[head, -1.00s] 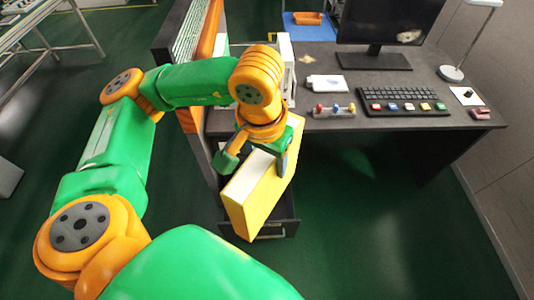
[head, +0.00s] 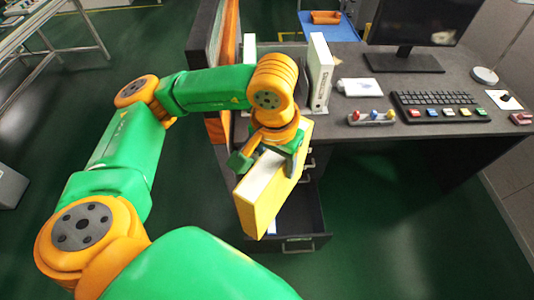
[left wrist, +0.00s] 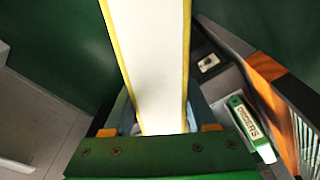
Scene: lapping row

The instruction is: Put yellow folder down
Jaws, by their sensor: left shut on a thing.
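The yellow folder (head: 268,200) is a thick binder with a white side between yellow covers. My left gripper (head: 270,158) is shut on its upper part and holds it tilted, in front of the desk and over the left part of an open drawer (head: 312,225). In the left wrist view the folder (left wrist: 148,60) runs up from between the fingers, its white side facing the camera. I cannot tell whether its lower end touches anything. My right gripper is not in view.
The dark desk (head: 425,125) bears an upright white binder (head: 319,72), a keyboard (head: 440,98), a monitor (head: 415,25) and a block with coloured knobs (head: 371,118). An orange-edged partition (head: 228,45) stands left of the desk. The green floor right of the drawer is clear.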

